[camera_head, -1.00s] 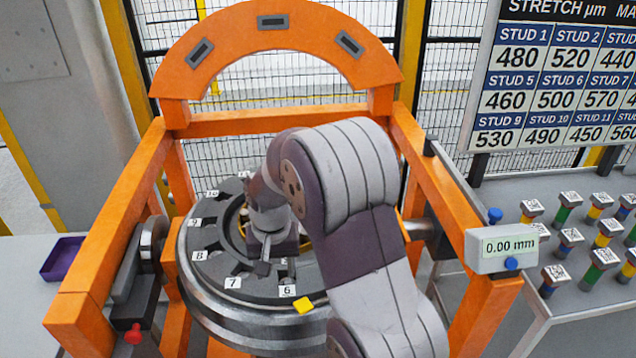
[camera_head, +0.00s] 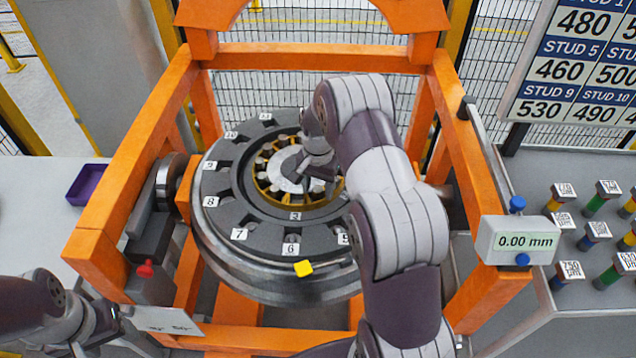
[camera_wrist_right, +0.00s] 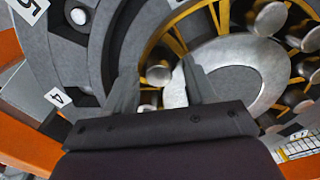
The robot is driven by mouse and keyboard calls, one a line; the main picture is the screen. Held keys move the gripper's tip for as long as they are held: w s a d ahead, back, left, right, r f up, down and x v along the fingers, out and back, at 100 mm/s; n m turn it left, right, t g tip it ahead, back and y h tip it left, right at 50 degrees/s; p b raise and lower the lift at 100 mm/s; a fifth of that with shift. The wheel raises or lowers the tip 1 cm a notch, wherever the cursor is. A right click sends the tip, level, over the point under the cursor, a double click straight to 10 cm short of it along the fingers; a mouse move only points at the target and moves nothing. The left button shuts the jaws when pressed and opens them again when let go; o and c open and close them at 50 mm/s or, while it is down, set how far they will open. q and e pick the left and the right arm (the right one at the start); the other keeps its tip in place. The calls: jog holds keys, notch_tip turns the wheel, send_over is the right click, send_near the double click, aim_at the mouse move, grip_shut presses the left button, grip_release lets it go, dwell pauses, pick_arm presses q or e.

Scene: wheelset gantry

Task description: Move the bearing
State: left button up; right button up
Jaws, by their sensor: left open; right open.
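The bearing (camera_head: 262,186) has a yellow cage and silver rollers around a pale metal centre. It sits in the middle of a dark round hub with numbered slots (camera_head: 222,218). My right gripper (camera_head: 302,172) reaches down over the bearing and hides part of it. In the right wrist view, its two fingers (camera_wrist_right: 163,88) stand apart, with the bearing's yellow cage and rollers (camera_wrist_right: 270,18) just beyond them. I cannot tell whether the fingers touch the bearing. My left gripper (camera_head: 85,342) is at the lower left corner, partly cut off, away from the bearing.
An orange gantry frame (camera_head: 138,150) surrounds the hub. A gauge reading 0.00 mm (camera_head: 520,240) is on its right side. A purple tray (camera_head: 88,184) lies on the left table. Several coloured, tagged studs (camera_head: 598,232) stand on the right table.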

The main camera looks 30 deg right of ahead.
jog(key=shift+s+a+r, duration=0.15)
jog(key=shift+s+r, duration=0.1)
jog(key=shift+s, duration=0.05)
jog(key=shift+w+f, duration=0.1)
jog(key=shift+w, duration=0.1)
grip_shut()
pick_arm(q)
jog(key=shift+s+a, duration=0.1)
jog(key=shift+s, duration=0.05)
